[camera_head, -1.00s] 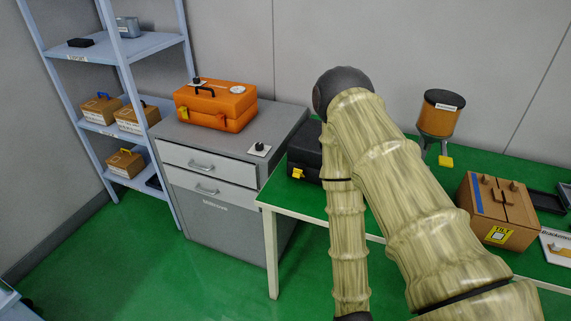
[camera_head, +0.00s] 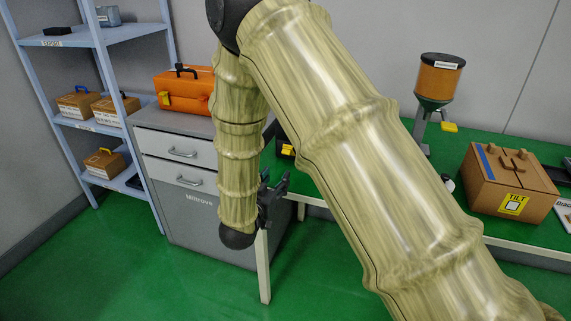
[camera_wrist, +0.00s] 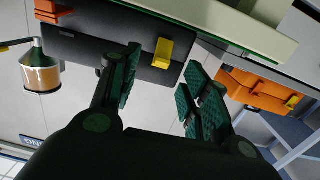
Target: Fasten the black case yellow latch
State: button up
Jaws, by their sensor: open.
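The black case (camera_wrist: 90,48) stands on the green table and shows across the upper wrist view. Its yellow latch (camera_wrist: 163,53) sticks out from the case front; whether it is fastened I cannot tell. In the head view the case is mostly hidden behind my arm, with only the latch (camera_head: 287,150) and a dark sliver showing. My gripper (camera_wrist: 162,78) is open and empty, its padded fingers on either side of the latch in the picture but apparently short of it. In the head view my gripper (camera_head: 274,190) hangs near the table's front edge, partly behind my arm.
An orange toolbox (camera_head: 185,92) sits on the grey drawer cabinet (camera_head: 215,225) at left; it also shows in the wrist view (camera_wrist: 258,92). An orange hopper (camera_head: 440,78) and a brown TILT box (camera_head: 508,185) stand on the green table (camera_head: 478,140). The floor in front is clear.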

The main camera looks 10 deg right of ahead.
jog(key=shift+m+h, duration=0.3)
jog(key=shift+h, duration=0.1)
jog(key=x, duration=0.3)
jog(key=a+r+x, duration=0.1)
jog(key=x, duration=0.3)
jog(key=w+x, duration=0.1)
jog(key=x, duration=0.3)
jog(key=shift+w+a+r, duration=0.15)
jog(key=shift+r, duration=0.15)
jog(key=c, duration=0.9)
jog(key=shift+r+p, duration=0.15)
jog(key=shift+p, duration=0.2)
